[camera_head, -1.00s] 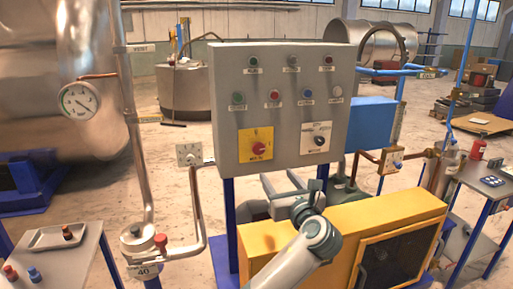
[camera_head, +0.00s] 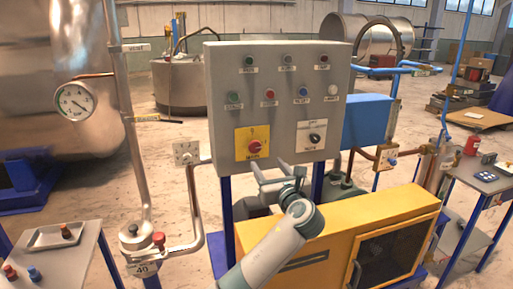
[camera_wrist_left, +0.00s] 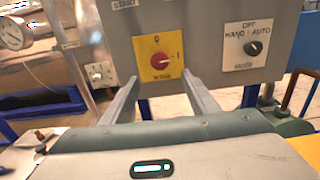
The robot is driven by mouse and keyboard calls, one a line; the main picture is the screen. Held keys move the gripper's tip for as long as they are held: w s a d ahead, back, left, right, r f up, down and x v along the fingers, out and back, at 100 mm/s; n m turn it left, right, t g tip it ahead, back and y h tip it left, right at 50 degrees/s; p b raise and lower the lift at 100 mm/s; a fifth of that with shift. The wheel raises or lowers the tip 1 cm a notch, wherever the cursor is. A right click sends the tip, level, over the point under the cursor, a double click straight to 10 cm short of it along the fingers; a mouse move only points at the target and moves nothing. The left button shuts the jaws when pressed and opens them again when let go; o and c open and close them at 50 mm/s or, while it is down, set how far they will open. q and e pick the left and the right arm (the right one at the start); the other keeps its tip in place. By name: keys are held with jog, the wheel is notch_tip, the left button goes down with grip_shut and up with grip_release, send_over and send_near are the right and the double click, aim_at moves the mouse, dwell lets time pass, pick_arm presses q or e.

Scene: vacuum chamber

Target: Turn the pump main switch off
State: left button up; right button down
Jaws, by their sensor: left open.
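The pump main switch is a red rotary knob (camera_head: 255,146) on a yellow plate (camera_head: 243,134), low on the left of the grey control panel (camera_head: 222,80). In the left wrist view the knob (camera_wrist_left: 160,61) shows just beyond my fingertips, between them. Its handle looks turned roughly sideways, towards a mark at the right; the exact setting is hard to read. My left gripper (camera_head: 268,168) is open and empty, in front of and slightly below the switch, apparently not touching it. My right gripper is not in view.
A black selector knob (camera_head: 315,138) on a white plate sits right of the switch. Several coloured buttons line the panel above. A yellow cabinet (camera_head: 340,228) stands below. A pipe with a valve plate (camera_head: 187,152) runs left of the panel.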

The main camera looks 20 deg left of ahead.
aim_at(256, 148)
pick_arm(q)
jog(key=p+x, duration=0.3)
jog(key=x, duration=0.8)
jog(key=shift+w+a+p, duration=0.35)
jog(key=shift+w+a, duration=0.05)
jog(key=shift+w, duration=0.1)
jog(key=c, duration=1)
